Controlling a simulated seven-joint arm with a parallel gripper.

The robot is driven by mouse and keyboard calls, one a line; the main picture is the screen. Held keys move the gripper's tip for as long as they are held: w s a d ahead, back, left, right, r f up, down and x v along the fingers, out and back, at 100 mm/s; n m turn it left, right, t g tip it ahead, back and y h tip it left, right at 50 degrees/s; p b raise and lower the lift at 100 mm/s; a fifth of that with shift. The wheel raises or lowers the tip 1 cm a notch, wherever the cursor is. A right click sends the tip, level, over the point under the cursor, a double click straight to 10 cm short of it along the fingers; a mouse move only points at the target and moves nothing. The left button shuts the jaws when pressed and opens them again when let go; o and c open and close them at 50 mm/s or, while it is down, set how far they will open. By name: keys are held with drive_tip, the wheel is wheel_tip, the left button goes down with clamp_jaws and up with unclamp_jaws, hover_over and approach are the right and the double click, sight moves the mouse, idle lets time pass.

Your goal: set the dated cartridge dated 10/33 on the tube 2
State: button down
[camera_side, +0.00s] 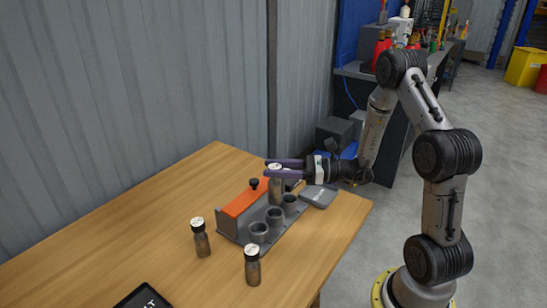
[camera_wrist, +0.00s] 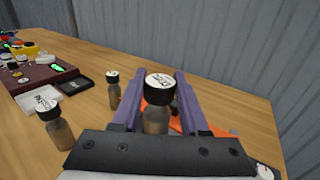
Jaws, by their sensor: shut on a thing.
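My gripper (camera_side: 275,166), with purple fingers, is shut on a brown cartridge (camera_side: 276,188) with a black cap and white top label. The cartridge is upright above the back part of the grey rack (camera_side: 233,233); it also shows between the fingers in the wrist view (camera_wrist: 156,120). The rack has three open tubes in a row: near (camera_side: 258,234), middle (camera_side: 274,216) and far (camera_side: 290,203). I cannot read tube numbers or the held label's date. Two similar cartridges stand on the table, one left of the rack (camera_side: 201,241), one in front (camera_side: 252,268).
An orange block (camera_side: 243,199) with a black knob (camera_side: 254,183) runs along the rack behind the tubes. A grey flat piece (camera_side: 319,194) lies by its far end. The table's left side (camera_side: 110,230) is clear.

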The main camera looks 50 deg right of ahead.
sight(276, 191)
drive_tip(key=shift+f, duration=3.05)
drive_tip(key=shift+f, duration=0.65)
drive_tip(key=c, duration=0.7)
unclamp_jaws()
drive_tip(key=v, duration=1.1)
